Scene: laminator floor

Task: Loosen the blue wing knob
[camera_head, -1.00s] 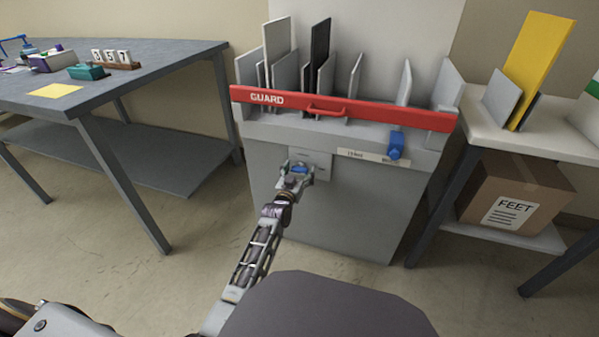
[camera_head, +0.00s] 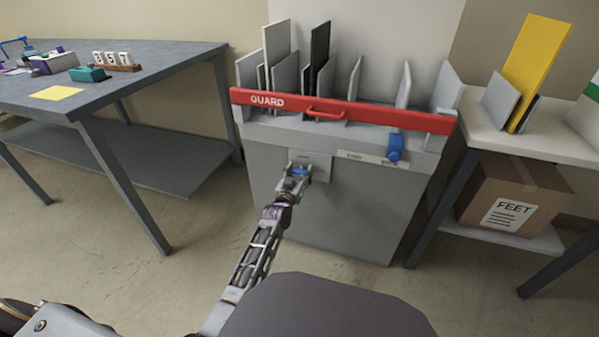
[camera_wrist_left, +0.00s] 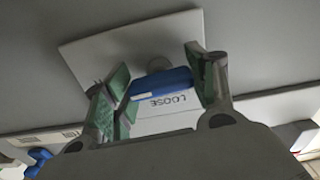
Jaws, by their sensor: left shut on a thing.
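The blue wing knob (camera_head: 299,170) sits on a pale plate (camera_head: 322,168) on the front of the grey machine. My left gripper (camera_head: 298,174) reaches it from below and is shut on it, one finger on each side. In the left wrist view the knob (camera_wrist_left: 160,84) is a blue bar between the green-padded fingers (camera_wrist_left: 160,92), slightly tilted. The word LOOSE shows on the plate (camera_wrist_left: 95,50) beside it. The fingers partly hide the knob in the head view. My right gripper is in neither view.
A red GUARD bar (camera_head: 350,112) crosses the machine (camera_head: 340,215) above the knob. A second blue part (camera_head: 395,148) is on the machine's right. A grey table (camera_head: 150,62) stands at left, and a shelf with a cardboard box (camera_head: 512,190) at right.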

